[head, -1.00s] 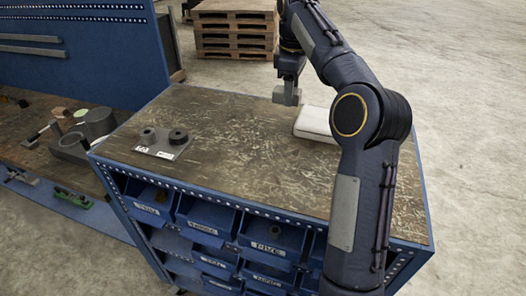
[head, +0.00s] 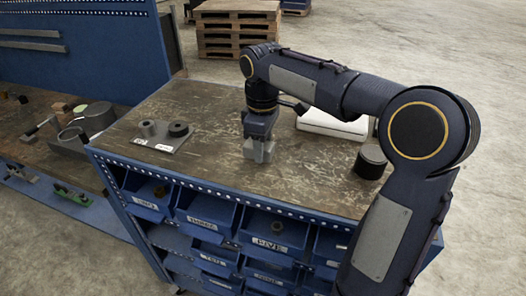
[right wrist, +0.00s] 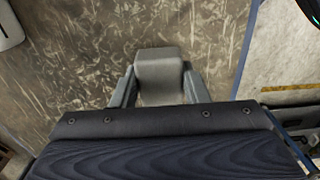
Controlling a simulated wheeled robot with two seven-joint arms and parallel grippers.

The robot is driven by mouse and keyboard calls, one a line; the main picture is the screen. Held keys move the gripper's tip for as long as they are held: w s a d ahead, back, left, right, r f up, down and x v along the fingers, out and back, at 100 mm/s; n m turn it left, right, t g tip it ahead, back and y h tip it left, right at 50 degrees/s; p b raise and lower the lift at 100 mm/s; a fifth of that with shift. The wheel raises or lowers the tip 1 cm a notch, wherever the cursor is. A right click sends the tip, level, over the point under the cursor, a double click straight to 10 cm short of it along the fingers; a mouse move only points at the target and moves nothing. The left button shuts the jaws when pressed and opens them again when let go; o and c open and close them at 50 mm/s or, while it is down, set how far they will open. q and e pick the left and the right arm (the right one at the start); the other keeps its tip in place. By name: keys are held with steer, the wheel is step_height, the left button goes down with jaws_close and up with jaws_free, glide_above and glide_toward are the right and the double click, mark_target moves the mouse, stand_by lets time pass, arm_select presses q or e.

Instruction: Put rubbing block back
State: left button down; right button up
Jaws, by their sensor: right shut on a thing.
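The rubbing block appears to be the plain grey block (right wrist: 159,75) between the fingers of my right gripper (right wrist: 159,88) in the right wrist view. The fingers press on its two sides. In the head view my right gripper (head: 258,142) points down over the front middle of the blue workbench's worn brown top (head: 215,110). The block there is small and grey, and I cannot tell whether it touches the top. Below it, the bench front has several blue bins (head: 272,232) with white labels, too small to read surely. My left gripper is out of view.
A grey plate (head: 150,146) with two round pieces sits left on the bench. A white box (head: 325,125) lies behind right, and a black cylinder (head: 370,160) stands right. A second bench (head: 30,150) with tools is at left. The bench top's back is clear.

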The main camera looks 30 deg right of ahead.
steer(key=shift+f, duration=0.95)
steer(key=shift+f, duration=0.15)
steer(key=o, duration=1)
steer(key=shift+c, duration=0.2)
step_height(320, 180, up, 12)
steer(key=shift+r+p, duration=0.2)
steer(key=shift+p, duration=0.35)
steer(key=s+a+f+m+t, duration=0.1)
steer(key=s+f, duration=0.1)
steer(key=s, duration=0.2)
steer(key=s+f+m+t+y, duration=0.1)
steer(key=s+f+m, duration=0.1)
steer(key=s, duration=0.3)
steer(key=s+a+f+m+t+y, duration=0.1)
steer(key=s+f, duration=0.1)
steer(key=s, duration=0.2)
steer(key=shift+s+a+f+m, duration=0.1)
steer(key=shift+s+a+m, duration=0.2)
steer(key=shift+m, duration=0.1)
steer(key=s+a+f+m+t+y, duration=0.1)
steer(key=s+a+f+m+t, duration=0.1)
steer(key=s+a+f+m, duration=0.3)
steer(key=s+f, duration=0.3)
steer(key=f, duration=0.1)
steer(key=shift+f+t+y, duration=0.3)
steer(key=shift+y, duration=0.1)
